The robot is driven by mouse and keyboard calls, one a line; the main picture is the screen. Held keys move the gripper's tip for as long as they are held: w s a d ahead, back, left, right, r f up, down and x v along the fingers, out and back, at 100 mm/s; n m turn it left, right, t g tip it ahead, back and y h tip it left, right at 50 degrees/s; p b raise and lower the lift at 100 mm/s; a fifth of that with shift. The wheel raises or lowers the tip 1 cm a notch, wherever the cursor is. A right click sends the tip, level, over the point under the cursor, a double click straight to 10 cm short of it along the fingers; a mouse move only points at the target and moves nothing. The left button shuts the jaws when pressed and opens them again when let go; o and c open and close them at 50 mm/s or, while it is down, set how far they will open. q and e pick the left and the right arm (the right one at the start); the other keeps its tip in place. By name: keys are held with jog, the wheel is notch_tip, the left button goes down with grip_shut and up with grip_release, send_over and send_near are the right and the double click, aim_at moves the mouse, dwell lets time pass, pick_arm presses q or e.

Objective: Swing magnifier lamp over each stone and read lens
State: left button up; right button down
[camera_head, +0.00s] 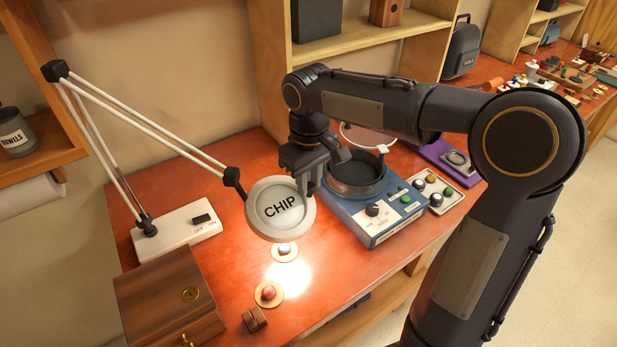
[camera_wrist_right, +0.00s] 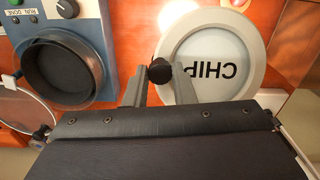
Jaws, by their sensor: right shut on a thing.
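The magnifier lamp has a round white head (camera_head: 281,208) on a white jointed arm (camera_head: 150,125) with black joints. Its lens reads "CHIP", which shows upside down in the right wrist view (camera_wrist_right: 211,62). My right gripper (camera_head: 312,180) is shut on the black knob (camera_wrist_right: 160,70) at the head's rim. A red stone (camera_head: 268,292) sits on another disc nearer the front. A bright pool of light lies between and beside them. My left gripper is out of view.
The white lamp base (camera_head: 178,230) with an OFF/ON switch stands at left. A wooden box (camera_head: 168,300) and small brown block (camera_head: 255,319) are in front. A blue machine with a dark bowl (camera_head: 357,175) stands right of the lamp head, beside a knob panel (camera_head: 432,190).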

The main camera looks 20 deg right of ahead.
jog(key=c, duration=1.2)
grip_release()
notch_tip(320, 180, up, 7)
jog(key=shift+r, duration=0.4)
